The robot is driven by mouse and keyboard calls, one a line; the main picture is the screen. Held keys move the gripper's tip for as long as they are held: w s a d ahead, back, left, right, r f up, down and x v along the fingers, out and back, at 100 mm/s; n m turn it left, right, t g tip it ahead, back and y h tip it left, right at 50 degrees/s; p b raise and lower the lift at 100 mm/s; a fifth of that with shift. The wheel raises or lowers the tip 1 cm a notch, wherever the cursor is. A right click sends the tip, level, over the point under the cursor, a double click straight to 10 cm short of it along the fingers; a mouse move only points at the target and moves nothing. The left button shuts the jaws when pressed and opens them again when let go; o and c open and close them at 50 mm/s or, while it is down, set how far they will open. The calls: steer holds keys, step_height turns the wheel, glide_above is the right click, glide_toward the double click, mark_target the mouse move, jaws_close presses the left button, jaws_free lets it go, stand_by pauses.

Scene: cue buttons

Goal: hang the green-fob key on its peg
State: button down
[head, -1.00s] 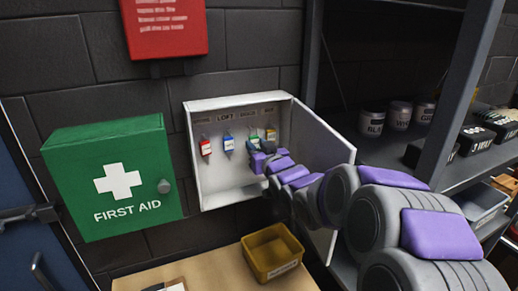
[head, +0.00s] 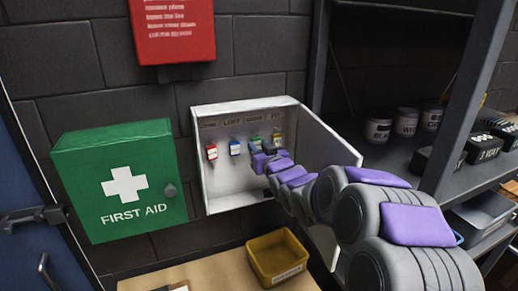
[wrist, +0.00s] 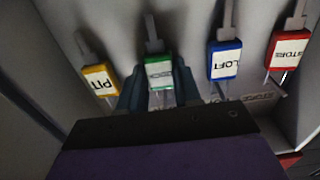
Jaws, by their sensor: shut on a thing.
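The green-fob key (wrist: 159,72) is between the fingertips of my gripper (wrist: 158,90) in the wrist view, and the gripper is shut on it. A grey metal piece rises from the fob; I cannot tell whether it is on a peg. In the head view my gripper (head: 262,160) reaches into the open white key cabinet (head: 222,199), and the green fob (head: 255,142) shows just above the fingers. The fob's label is too blurred to read. My arm hides part of the cabinet's lower right interior.
In the wrist view, a yellow PIT key (wrist: 99,80) hangs left of the green one; blue LOFT (wrist: 224,60) and red STORE (wrist: 288,48) keys hang to the right. The cabinet door (head: 325,150) stands open beside my arm. A yellow bin (head: 278,256) sits below.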

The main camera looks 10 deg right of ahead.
stand_by(0.3)
steer(key=c, duration=0.7)
jaws_free()
